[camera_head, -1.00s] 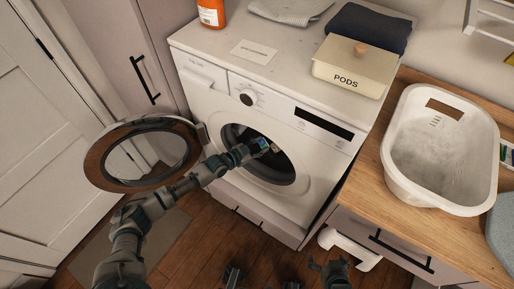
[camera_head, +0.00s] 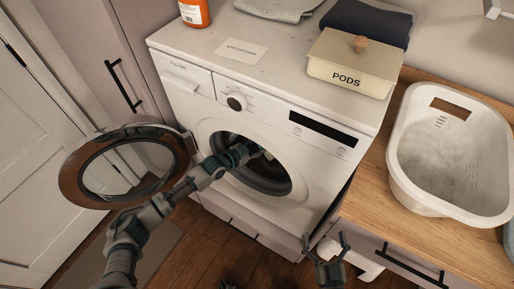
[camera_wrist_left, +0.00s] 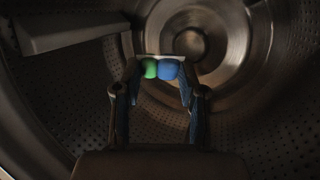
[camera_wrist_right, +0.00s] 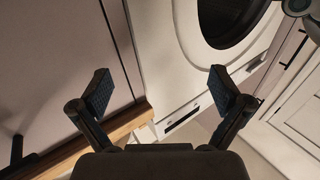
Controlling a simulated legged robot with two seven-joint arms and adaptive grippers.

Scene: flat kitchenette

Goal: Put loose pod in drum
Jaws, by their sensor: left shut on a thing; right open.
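The loose pod (camera_wrist_left: 160,69), green and blue with a pale part behind, is between the fingers of my left gripper (camera_wrist_left: 160,75) in the left wrist view. My left gripper is shut on it, inside the perforated metal drum (camera_wrist_left: 70,110). In the head view my left arm passes through the round opening of the white washing machine (camera_head: 290,195), and the gripper and pod are hidden in the dark drum. The round door (camera_head: 72,180) stands open at the left. My right gripper (camera_head: 326,240) is open and empty, low in front of the counter; its spread fingers show in the right wrist view (camera_wrist_right: 160,90).
A lidded PODS box (camera_head: 340,78), a dark folded towel (camera_head: 365,22), an orange bottle (camera_head: 194,12) and a card (camera_head: 241,49) are on the machine top. A white basket (camera_head: 400,185) stands on the wooden counter (camera_head: 375,205) at right.

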